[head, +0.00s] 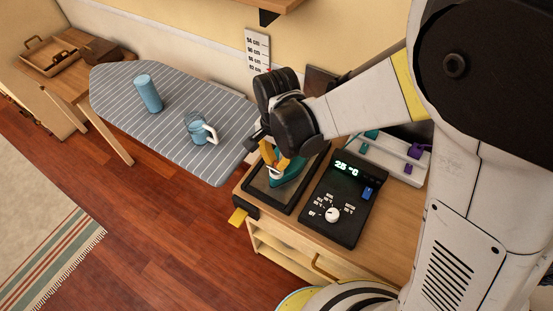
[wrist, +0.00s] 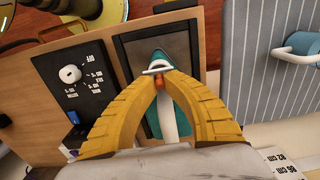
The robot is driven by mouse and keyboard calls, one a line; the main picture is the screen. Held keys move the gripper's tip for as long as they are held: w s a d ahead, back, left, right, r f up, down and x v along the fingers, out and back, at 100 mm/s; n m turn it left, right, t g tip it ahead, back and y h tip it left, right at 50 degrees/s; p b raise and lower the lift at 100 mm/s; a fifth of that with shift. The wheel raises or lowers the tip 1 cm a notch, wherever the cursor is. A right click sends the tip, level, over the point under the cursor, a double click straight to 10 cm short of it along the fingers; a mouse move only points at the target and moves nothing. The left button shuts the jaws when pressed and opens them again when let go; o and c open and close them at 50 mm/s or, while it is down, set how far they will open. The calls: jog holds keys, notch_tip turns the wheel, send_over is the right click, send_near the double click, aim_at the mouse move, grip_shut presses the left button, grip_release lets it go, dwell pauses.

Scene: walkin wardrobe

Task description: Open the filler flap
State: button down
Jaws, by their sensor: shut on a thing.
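A teal iron (head: 291,174) with a white handle lies on a dark-framed tray (head: 259,202) on the wooden counter. In the wrist view the iron (wrist: 153,120) points its nose toward the top, and its body is partly covered by my fingers. My gripper (head: 278,160) is over the iron. In the wrist view my gripper's yellow fingertips (wrist: 160,80) meet at a small orange piece near the iron's front, beside a pale grey bar. This looks like the filler flap (wrist: 160,84); its angle is hard to tell.
A black control panel (head: 338,211) with a dial and a display reading 25 °C stands right of the tray. A rack with coloured sliders (head: 400,158) is behind.

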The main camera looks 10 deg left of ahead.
jog(key=shift+w+d+r+g+y+b, duration=0.15)
jog(key=shift+w+g+y+b, duration=0.2)
jog(key=shift+g+b, duration=0.35)
jog(key=shift+w+d+g+y+b, duration=0.15)
jog(key=shift+w+g+y+b, duration=0.2)
jog(key=shift+g, duration=0.7)
jog(key=shift+w+d+r+g+y+b, duration=0.15)
jog(key=shift+w+g+y+b, duration=0.2)
jog(key=shift+g+b, duration=0.35)
jog(key=shift+g, duration=0.35)
jog(key=c, duration=1.4)
grip_release()
jog(key=shift+f, duration=0.1)
jog(key=v, duration=1.2)
jog(key=shift+s, duration=0.1)
